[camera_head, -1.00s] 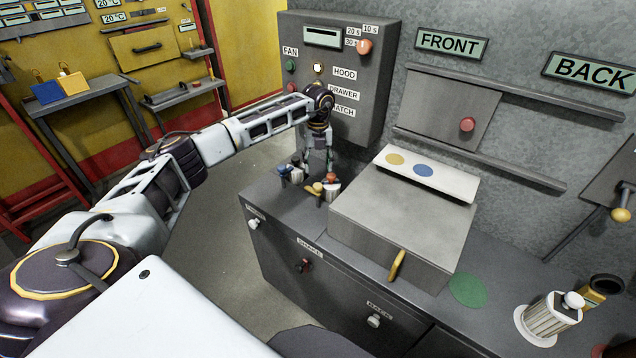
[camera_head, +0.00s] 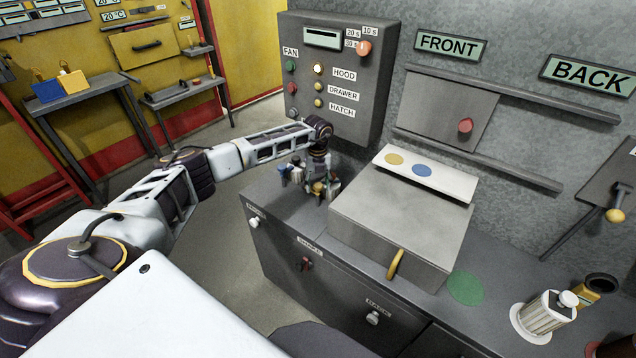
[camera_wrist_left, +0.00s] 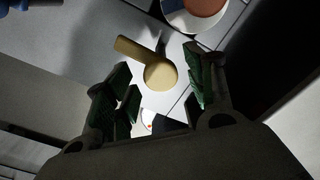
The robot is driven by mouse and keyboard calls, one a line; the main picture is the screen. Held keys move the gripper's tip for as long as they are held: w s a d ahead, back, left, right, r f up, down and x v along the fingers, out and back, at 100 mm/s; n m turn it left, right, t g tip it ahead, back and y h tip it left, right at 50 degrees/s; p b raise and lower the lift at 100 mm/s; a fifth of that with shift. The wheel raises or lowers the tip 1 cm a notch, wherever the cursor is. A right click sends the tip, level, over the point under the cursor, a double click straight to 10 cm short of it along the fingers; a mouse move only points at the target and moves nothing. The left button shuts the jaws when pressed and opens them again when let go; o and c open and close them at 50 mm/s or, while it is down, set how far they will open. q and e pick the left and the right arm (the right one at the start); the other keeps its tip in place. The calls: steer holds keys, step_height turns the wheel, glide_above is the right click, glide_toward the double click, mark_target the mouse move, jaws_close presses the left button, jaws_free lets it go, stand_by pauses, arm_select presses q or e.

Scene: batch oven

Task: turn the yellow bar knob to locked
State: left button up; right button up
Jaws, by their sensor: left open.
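The yellow bar knob (camera_wrist_left: 158,72) shows in the left wrist view as a round disc with a short bar pointing to the upper left. It sits on the light grey counter top, beyond and between the fingertips of my left gripper (camera_wrist_left: 163,92). In the head view the knob (camera_head: 318,188) is small and partly covered by my gripper (camera_head: 319,178), which points down over the far left end of the counter. The left gripper is open and empty; I cannot tell that it touches the knob. My right gripper is not in view.
Blue-topped pieces (camera_head: 283,172) stand left of my gripper. The grey box (camera_head: 400,225) is close on the right, the control panel (camera_head: 345,60) behind. Counter labels and knobs line the front.

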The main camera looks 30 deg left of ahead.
arm_select(q)
steer(key=c, duration=1)
